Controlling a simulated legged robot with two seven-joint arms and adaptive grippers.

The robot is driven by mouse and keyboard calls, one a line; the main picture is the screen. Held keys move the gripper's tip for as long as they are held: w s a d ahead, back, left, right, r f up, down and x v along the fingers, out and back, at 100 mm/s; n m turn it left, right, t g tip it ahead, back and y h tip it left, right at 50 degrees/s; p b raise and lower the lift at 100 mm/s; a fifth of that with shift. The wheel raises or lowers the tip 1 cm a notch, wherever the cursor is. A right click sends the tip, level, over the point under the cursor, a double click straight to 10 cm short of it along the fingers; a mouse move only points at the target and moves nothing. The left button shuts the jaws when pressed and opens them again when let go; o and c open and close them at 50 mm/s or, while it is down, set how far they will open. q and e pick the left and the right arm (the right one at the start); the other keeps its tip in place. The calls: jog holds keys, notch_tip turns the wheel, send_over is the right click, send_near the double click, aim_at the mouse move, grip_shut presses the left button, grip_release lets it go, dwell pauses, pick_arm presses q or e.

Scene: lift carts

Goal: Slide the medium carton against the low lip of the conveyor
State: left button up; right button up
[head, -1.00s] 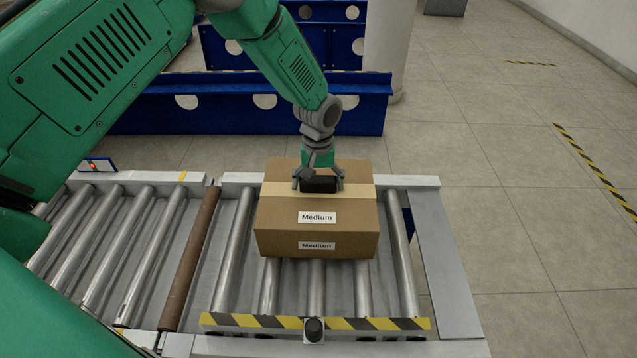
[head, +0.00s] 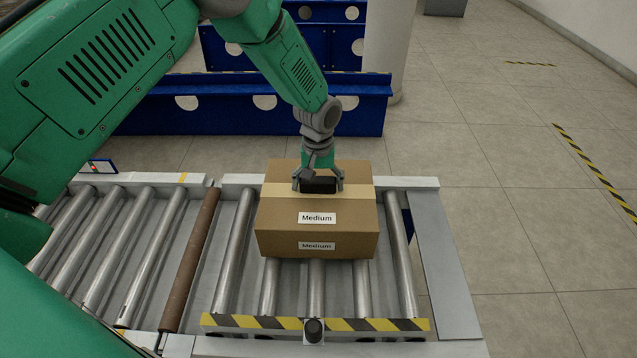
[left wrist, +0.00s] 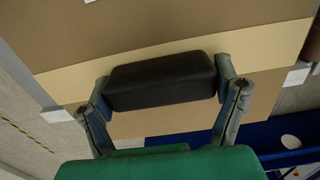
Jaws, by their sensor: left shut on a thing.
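The medium carton (head: 316,228), brown with a tan tape band and white "Medium" labels, sits on the rollers at the far side of the conveyor (head: 448,270). The low lip (head: 262,321), a yellow-and-black striped bar, runs along the near edge. Bare rollers show between carton and lip, so they are apart. My left gripper (head: 318,184) is over the carton's top, shut on a black block (left wrist: 160,80). The block lies over the tape band; I cannot tell whether it presses on the carton. My right gripper is not in view.
A rusty brown roller (head: 191,259) lies left of the carton, with more steel rollers beyond it. A dark knob (head: 314,330) stands at the middle of the lip. Blue beams (head: 250,108) and a pale column (head: 388,45) stand behind.

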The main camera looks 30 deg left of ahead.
pick_arm(q)
jog(key=o, duration=1.6)
notch_tip(320, 180, up, 12)
jog(key=shift+f, duration=0.1)
